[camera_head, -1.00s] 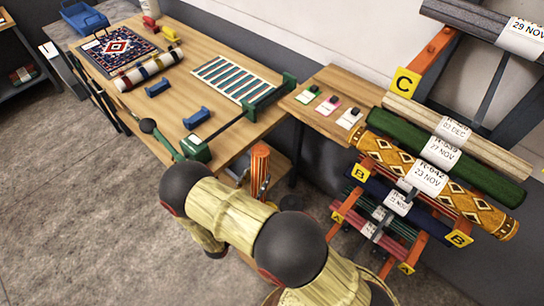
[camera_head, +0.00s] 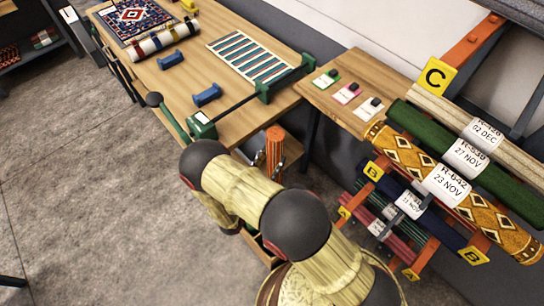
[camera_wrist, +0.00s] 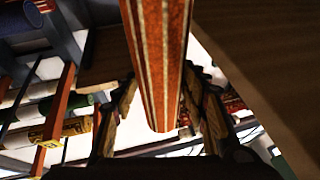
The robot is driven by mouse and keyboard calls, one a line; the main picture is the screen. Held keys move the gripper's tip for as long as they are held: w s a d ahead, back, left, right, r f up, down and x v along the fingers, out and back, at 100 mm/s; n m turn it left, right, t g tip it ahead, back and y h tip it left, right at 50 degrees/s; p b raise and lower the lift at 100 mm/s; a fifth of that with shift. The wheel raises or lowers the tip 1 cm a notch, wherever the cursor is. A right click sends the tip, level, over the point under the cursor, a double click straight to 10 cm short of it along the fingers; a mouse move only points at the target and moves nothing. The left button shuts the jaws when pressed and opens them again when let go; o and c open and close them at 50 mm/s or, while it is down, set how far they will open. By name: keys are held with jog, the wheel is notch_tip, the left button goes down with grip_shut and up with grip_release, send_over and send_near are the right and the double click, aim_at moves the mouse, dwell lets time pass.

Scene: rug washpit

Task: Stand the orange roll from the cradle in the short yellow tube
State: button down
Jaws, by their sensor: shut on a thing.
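The orange roll (camera_head: 274,146), striped with pale and dark lines, stands about upright beyond my arm, beside the front edge of the long wooden table. It also fills the upper middle of the wrist view (camera_wrist: 160,55). My gripper (camera_wrist: 168,110) is shut on it, one finger on each side; in the head view my arm mostly hides the gripper. Two small blue cradles, one farther back (camera_head: 171,60) and one nearer (camera_head: 207,95), sit empty on the table. I cannot make out the short yellow tube in either view.
The long table (camera_head: 235,116) bears a patterned rug, a cream roll and a green-ended bar. A side table (camera_head: 328,92) holds small tagged samples. A rack of labelled rolls (camera_head: 450,150) stands at the right. Grey floor (camera_head: 90,190) is open at the left.

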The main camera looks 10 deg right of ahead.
aim_at(270, 172)
notch_tip(270, 172, down, 18)
jog(key=b, duration=1)
dwell(1.0)
jog(key=c, duration=1)
grip_release()
jog(key=shift+o, duration=0.4)
jog(key=shift+r, duration=5.05)
